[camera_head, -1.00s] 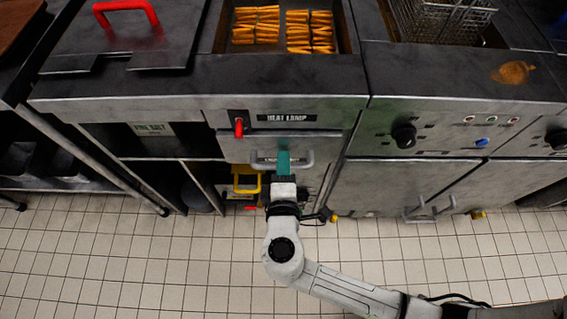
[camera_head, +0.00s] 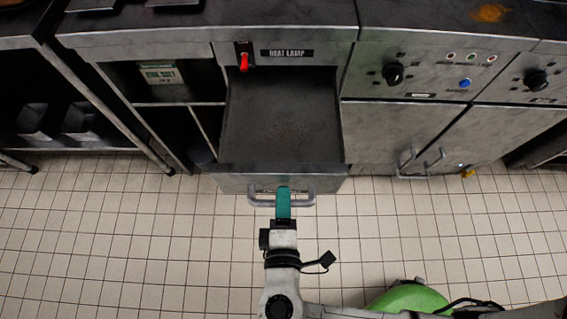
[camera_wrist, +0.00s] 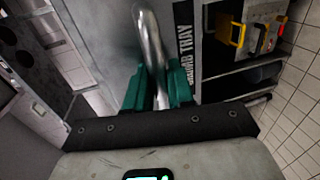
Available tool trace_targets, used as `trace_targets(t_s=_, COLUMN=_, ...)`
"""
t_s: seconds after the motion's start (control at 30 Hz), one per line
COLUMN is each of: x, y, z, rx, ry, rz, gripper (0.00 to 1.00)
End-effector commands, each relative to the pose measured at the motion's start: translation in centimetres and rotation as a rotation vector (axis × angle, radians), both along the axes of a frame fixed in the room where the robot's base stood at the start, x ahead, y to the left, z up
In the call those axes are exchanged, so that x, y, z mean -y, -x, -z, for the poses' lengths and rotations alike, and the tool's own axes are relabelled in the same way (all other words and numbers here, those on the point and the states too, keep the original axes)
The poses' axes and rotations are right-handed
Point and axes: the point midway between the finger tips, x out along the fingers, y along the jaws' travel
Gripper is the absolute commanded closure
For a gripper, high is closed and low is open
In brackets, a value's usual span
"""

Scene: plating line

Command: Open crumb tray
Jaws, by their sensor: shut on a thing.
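The crumb tray (camera_head: 280,120) is a grey metal drawer below the heat lamp label. It is pulled well out from the counter and its inside shows as a dark, empty floor. Its front panel carries a bar handle (camera_head: 300,200). My gripper (camera_head: 283,203), with teal fingers, is shut on the handle. In the wrist view the teal fingers (camera_wrist: 160,88) stand on both sides of the metal handle bar (camera_wrist: 150,40), beside the crumb tray label (camera_wrist: 187,40). The part of the bar between the fingertips is partly hidden.
A red switch (camera_head: 244,62) sits above the tray. Cabinet doors with handles (camera_head: 420,160) are to the right. A yellow-handled thing (camera_wrist: 232,28) shows on a shelf in the wrist view. Tiled floor (camera_head: 180,240) in front is clear.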

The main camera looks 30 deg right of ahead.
Motion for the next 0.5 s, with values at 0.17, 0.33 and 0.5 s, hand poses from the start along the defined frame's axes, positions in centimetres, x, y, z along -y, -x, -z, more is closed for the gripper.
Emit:
trace_targets(t_s=0.17, x=-1.2, y=1.7, z=0.1, rx=-0.002, ry=0.001, rz=-0.001, gripper=1.0)
trace_targets(t_s=0.33, x=-1.6, y=2.3, z=0.1, rx=-0.002, ry=0.0, rz=-0.001, gripper=1.0)
trace_targets(t_s=0.5, x=-1.6, y=2.3, z=0.1, rx=-0.001, ry=-0.001, rz=0.0, gripper=1.0)
